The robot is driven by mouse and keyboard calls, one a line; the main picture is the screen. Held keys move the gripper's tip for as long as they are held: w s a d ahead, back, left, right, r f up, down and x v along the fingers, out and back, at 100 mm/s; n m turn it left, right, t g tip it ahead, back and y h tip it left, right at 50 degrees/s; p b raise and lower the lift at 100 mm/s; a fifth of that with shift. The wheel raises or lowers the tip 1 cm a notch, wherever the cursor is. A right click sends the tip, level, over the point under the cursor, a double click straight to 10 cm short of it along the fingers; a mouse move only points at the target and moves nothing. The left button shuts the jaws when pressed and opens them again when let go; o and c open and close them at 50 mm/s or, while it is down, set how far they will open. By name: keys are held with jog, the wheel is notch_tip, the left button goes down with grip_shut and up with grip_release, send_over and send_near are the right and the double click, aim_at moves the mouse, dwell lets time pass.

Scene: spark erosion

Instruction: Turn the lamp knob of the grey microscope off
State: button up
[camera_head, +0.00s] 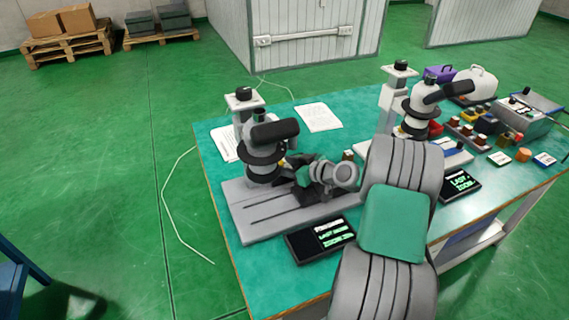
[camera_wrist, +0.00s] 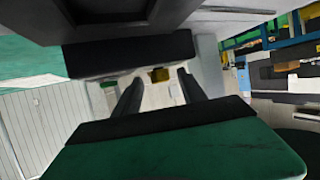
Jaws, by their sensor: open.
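The grey microscope (camera_head: 263,160) stands at the left end of the table on a grey slotted base (camera_head: 262,218). My gripper (camera_head: 300,178) is close to its lower right side in the head view; my arm hides part of that side. In the wrist view my gripper (camera_wrist: 160,92) is open, with two dark fingers apart and nothing held. A small brass-coloured piece (camera_wrist: 160,74) shows between and beyond the fingertips. It may be the lamp knob; its setting cannot be read. Contact with it cannot be told.
A second, paler microscope (camera_head: 415,112) stands further right. Paper sheets (camera_head: 318,117) lie behind. Small boxes and a control unit (camera_head: 520,115) crowd the right end.

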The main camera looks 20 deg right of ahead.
jog(key=shift+w, duration=0.2)
jog(key=shift+c, duration=0.6)
grip_shut()
jog(key=shift+f, duration=0.1)
